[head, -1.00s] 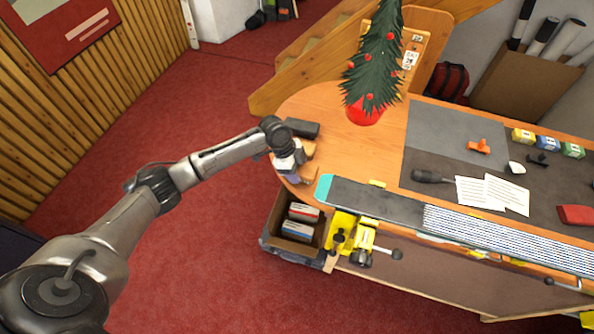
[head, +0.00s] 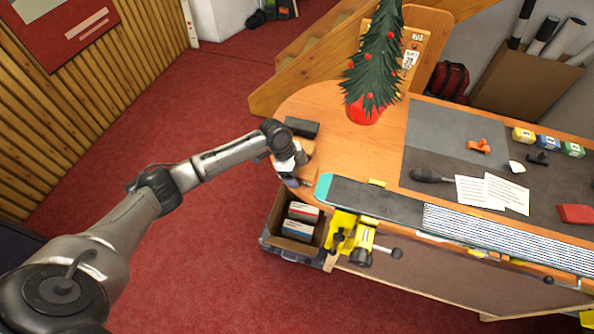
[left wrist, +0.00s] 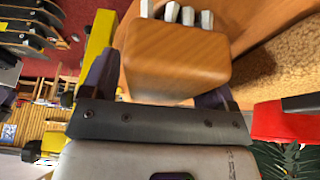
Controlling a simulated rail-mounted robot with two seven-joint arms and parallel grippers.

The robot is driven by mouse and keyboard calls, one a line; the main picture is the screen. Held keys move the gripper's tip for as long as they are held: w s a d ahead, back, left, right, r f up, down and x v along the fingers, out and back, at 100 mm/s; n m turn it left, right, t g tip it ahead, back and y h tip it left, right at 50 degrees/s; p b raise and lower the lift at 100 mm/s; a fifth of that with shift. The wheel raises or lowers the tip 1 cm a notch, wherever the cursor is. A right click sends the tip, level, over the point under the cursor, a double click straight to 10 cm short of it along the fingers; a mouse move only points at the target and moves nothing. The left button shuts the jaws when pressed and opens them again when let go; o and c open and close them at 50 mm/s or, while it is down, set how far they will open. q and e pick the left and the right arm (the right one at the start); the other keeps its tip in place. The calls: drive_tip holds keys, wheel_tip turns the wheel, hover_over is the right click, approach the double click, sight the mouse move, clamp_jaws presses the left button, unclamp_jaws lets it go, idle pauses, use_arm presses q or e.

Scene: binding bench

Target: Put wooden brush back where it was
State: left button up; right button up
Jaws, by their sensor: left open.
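My left gripper (head: 294,181) is over the rounded left end of the bench, above its edge. In the left wrist view its two dark fingers (left wrist: 158,88) are spread apart. A smooth wooden block (left wrist: 178,62) with several pale ends sticking out of it lies between or just beyond the fingers; whether they touch it I cannot tell. A tan, coarse-textured surface (left wrist: 277,80) shows to its right; I cannot tell whether it is bristles. I cannot pick out the wooden brush with certainty. In the head view the gripper hides most of this spot. My right gripper is not seen.
A dark block (head: 302,127) lies behind the gripper. The small tree in a red pot (head: 363,112) stands farther back. A ski (head: 380,202) in a yellow clamp (head: 352,236) runs along the front edge. A box (head: 267,236) with packets stands below on the red floor.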

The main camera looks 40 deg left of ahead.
use_arm(q)
drive_tip(key=b+v, duration=0.1)
drive_tip(key=v, duration=1.1)
drive_tip(key=shift+a+r, duration=0.1)
idle(1.2)
